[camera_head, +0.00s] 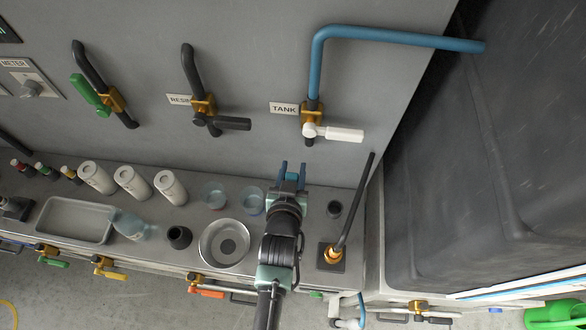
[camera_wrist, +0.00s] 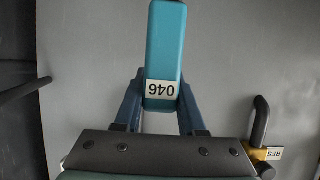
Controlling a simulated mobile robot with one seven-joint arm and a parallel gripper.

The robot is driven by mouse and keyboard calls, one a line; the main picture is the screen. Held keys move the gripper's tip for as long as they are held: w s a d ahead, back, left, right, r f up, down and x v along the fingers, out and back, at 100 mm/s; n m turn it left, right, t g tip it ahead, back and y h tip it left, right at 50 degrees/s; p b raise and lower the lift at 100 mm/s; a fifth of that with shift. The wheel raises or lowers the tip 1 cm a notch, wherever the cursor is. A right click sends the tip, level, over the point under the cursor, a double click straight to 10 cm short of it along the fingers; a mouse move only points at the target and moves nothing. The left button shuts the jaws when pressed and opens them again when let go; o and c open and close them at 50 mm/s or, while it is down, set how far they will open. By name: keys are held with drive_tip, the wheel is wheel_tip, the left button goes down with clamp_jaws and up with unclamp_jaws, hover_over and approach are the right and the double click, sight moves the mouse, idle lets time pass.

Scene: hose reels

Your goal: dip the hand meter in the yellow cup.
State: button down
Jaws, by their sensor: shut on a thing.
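My gripper (camera_head: 291,172) is above the back of the bench, close to the grey panel, left of the black upright lever. In the wrist view, my gripper (camera_wrist: 160,100) has its two blue fingers on either side of a teal hand meter (camera_wrist: 165,50) and is shut on it. The meter carries a white label reading 046, upside down in this view. Its far end runs to the top of the picture. Two translucent bluish cups, one cup (camera_head: 213,193) and another cup (camera_head: 251,200), stand left of my gripper. I cannot make out a yellow cup.
A round metal bowl (camera_head: 226,243), a dark cup (camera_head: 179,238), white canisters (camera_head: 133,182) and a metal tray (camera_head: 75,220) stand on the bench to the left. The black lever (camera_head: 352,215) rises close right of my arm. Valves and a blue pipe (camera_head: 318,70) jut from the panel.

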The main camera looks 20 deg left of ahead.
wheel_tip(320, 180, up, 4)
drive_tip(key=p, duration=0.3)
idle(0.3)
idle(0.9)
